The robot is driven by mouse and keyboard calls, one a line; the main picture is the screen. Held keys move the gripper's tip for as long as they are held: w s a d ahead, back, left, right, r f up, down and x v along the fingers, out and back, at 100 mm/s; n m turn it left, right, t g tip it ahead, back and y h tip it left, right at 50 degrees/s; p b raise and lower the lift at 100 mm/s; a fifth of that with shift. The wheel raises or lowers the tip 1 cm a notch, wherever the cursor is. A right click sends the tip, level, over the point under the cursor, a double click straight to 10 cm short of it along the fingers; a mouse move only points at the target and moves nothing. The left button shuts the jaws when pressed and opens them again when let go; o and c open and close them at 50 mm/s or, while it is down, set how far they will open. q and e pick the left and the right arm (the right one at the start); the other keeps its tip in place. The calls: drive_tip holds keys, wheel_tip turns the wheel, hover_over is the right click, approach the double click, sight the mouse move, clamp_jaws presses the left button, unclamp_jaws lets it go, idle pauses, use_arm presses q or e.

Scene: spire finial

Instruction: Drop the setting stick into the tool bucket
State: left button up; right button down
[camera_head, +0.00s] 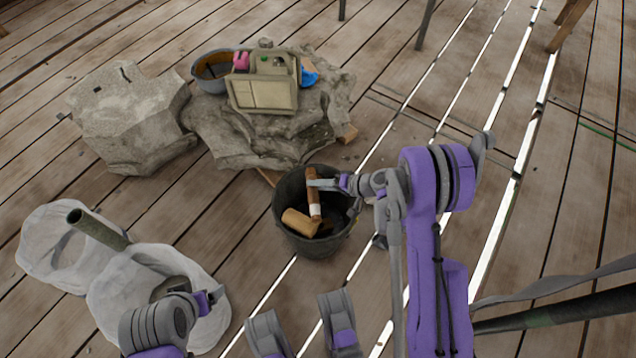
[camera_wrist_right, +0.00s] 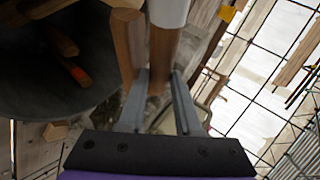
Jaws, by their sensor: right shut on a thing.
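The tool bucket (camera_head: 290,235) is a dark round bucket standing on the planks at the centre of the head view. My right gripper (camera_head: 322,184) is over its opening, shut on the setting stick (camera_head: 313,182), a brown wooden stick with a white band. The stick also shows between the fingers in the right wrist view (camera_wrist_right: 161,50). A wooden mallet-like head (camera_head: 298,222) shows in the bucket, next to the stick's lower end. I cannot tell whether the stick touches it. My left gripper (camera_head: 207,301) is low at the left, near a pale sack; its finger gap is unclear.
Wooden handles (camera_wrist_right: 70,75) lie inside the bucket in the right wrist view. Rough stone blocks (camera_head: 130,115) stand behind the bucket, with a box-like case (camera_head: 262,95) and a grey bowl (camera_head: 209,82) on top. Pale sacks (camera_head: 55,240) lie at the left. Planks at right are partly clear.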

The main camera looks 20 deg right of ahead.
drive_tip(key=shift+f+b, duration=1)
drive_tip(key=shift+f, duration=1.05)
drive_tip(key=c, duration=0.5)
unclamp_jaws()
drive_tip(key=p+v, duration=0.2)
drive_tip(key=v, duration=0.9)
drive_tip(key=shift+a+p, duration=0.1)
drive_tip(key=shift+p, duration=0.2)
